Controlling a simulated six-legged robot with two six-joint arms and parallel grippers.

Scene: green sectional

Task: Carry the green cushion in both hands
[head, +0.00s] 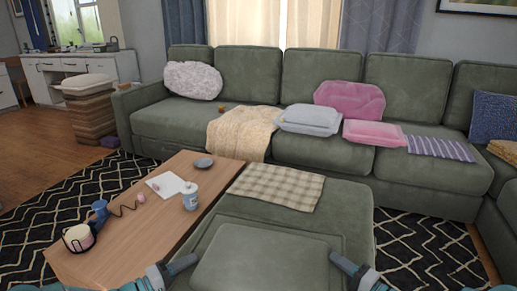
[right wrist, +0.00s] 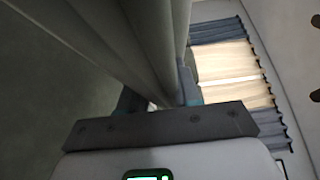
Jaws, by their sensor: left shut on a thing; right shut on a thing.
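The green cushion (head: 266,264) is at the bottom middle of the head view, a flat square with a piped edge. My left gripper (head: 184,263) is shut on its left edge. My right gripper (head: 342,263) is shut on its right edge. The cushion appears roughly level, in front of the green ottoman section (head: 335,208); I cannot tell the gap beneath it. In the right wrist view the cushion (right wrist: 60,70) fills the upper left, its edge running into the jaws of my right gripper (right wrist: 165,105). The fingertips are largely hidden there.
The green sectional (head: 250,140) spans the back, bearing pillows and a beige throw (head: 243,132). A checked blanket (head: 277,186) lies on the ottoman. Patterned rug shows either side.

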